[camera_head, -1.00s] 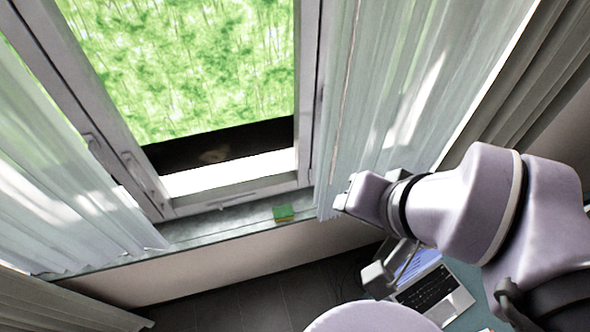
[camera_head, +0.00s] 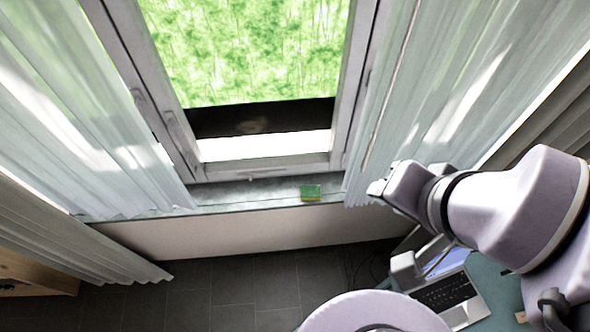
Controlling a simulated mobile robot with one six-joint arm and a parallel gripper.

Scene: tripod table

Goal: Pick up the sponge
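The sponge (camera_head: 311,192), green with a yellowish lower edge, lies on the grey window sill (camera_head: 240,195), near the sill's front edge and just left of the right sheer curtain. My gripper (camera_head: 377,190) is to the right of the sponge in the picture, apart from it, in front of the curtain. Its fingertips are small and seen edge-on, so I cannot tell if it is open or shut. I see nothing held in it.
Sheer curtains hang left (camera_head: 60,110) and right (camera_head: 430,90) of the window (camera_head: 265,165). A laptop (camera_head: 450,293) sits on a teal table (camera_head: 490,275) below my arm. A wooden piece of furniture (camera_head: 35,272) stands at lower left. Dark floor (camera_head: 235,290) below the sill is clear.

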